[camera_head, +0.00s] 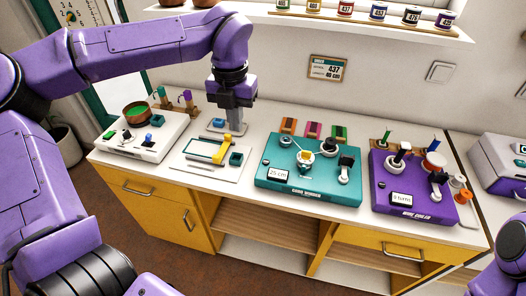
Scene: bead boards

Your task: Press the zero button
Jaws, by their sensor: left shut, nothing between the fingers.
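My left gripper (236,128) points down, fingers together and empty, above the back of a white board (205,175). A small blue piece (217,123) lies just left of its fingers; I cannot tell whether they touch. The board carries a yellow bar (204,151) and a teal block (236,158). A teal machine (310,185) right of the gripper has a "25 cm" display (279,174). A white machine (140,148) at left has a green part (109,135) and a blue part (148,137). No label reading zero is legible. My right gripper is outside the view.
A purple machine (411,195) with knobs and a display stands right of the teal one. Small coloured blocks (313,130) stand behind the teal machine. A shelf (375,28) with labelled jars hangs above. The white counter (265,120) has a little free room at the back.

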